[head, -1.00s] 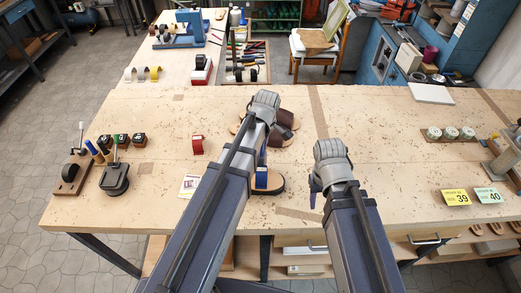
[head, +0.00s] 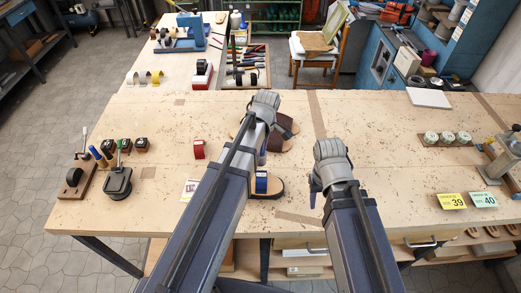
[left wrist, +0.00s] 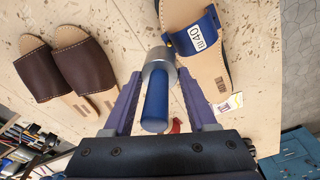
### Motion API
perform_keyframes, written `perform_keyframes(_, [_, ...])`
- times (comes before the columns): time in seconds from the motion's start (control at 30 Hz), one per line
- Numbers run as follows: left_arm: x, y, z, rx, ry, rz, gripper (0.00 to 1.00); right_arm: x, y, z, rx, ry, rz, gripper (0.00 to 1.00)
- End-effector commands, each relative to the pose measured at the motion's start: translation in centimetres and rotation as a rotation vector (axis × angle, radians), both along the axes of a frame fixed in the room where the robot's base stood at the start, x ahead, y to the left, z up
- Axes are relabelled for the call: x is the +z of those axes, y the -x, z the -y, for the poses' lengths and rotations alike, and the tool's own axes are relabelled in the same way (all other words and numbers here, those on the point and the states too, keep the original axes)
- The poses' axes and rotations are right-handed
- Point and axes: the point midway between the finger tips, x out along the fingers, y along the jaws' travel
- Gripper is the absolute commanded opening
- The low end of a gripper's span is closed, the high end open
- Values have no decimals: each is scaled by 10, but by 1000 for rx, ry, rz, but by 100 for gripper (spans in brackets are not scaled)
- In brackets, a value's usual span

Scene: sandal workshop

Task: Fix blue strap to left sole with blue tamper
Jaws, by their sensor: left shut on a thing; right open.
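The blue tamper (left wrist: 155,103), with a blue handle and round metal head, is gripped between the fingers of my left gripper (left wrist: 160,82) in the left wrist view. In the head view my left arm hides most of that gripper. The left sole (head: 277,190) is tan and lies flat near the table's front edge, partly behind my left arm. The tamper head overlaps the sole's edge in that view; contact is unclear. My right gripper (head: 315,190) is open and empty.
Brown sandals (left wrist: 72,62) lie beyond the sole. A red item (head: 199,150) and a small card (head: 189,189) stand left of it. Stamps and a black tool (head: 118,183) are at the left; number cards (head: 452,201) at the right.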

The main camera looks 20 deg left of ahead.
Motion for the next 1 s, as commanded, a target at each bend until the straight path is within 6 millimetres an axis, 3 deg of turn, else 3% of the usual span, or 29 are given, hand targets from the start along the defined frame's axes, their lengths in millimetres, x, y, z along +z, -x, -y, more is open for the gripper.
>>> perform_keyframes(0.43, [54, 0, 0, 0, 0, 0, 0, 54, 0, 0, 0, 0, 0, 50])
perform_keyframes(0.93, [54, 0, 0, 0, 0, 0, 0, 54, 0, 0, 0, 0, 0, 50])
perform_keyframes(0.97, [54, 0, 0, 0, 0, 0, 56, 54, 0, 0, 0, 0, 0, 50])
perform_keyframes(1.0, [54, 0, 0, 0, 0, 0, 52, 54, 0, 0, 0, 0, 0, 50])
